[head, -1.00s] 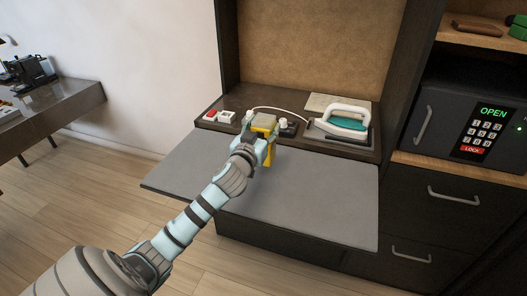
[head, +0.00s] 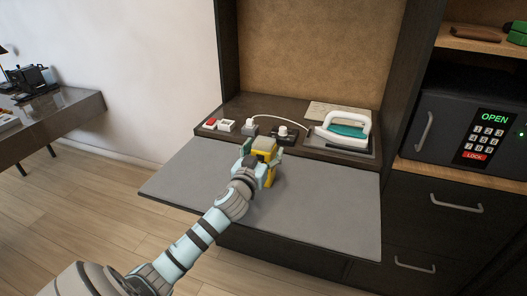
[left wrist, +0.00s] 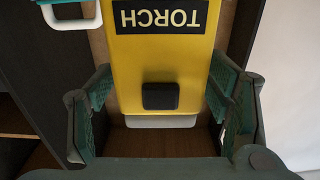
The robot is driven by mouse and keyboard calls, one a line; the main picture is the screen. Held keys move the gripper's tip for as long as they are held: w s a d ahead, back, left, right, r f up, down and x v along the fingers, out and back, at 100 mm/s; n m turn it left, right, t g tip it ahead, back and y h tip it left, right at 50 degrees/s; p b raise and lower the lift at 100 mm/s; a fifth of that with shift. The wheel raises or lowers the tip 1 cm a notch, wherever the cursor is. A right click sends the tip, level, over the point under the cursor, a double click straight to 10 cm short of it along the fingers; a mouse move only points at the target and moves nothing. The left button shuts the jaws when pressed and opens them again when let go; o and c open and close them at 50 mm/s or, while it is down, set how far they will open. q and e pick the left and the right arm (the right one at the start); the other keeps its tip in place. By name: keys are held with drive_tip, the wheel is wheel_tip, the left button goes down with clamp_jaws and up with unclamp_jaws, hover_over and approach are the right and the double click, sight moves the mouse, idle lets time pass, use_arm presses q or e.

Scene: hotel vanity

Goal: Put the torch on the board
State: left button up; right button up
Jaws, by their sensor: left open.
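The yellow torch (head: 269,178) stands upright on the grey board (head: 325,208), near its back edge and left of the middle. My left gripper (head: 262,152) is around the torch, with its fingers open on either side. In the left wrist view the torch (left wrist: 160,62) shows its black "TORCH" label and a dark square button between the fingers, with gaps at both sides. The gripper and wrist hide part of the torch in the head view. My right gripper is not in view.
Behind the board, a dark ledge holds a red-and-white switch block (head: 218,125), small items with white knobs (head: 283,132) and an iron (head: 345,128) on its rest. A safe (head: 460,120) stands at the right. The right part of the board is clear.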

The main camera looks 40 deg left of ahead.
use_arm(q)
drive_tip(key=shift+r, duration=0.1)
drive_tip(key=v, duration=1.2)
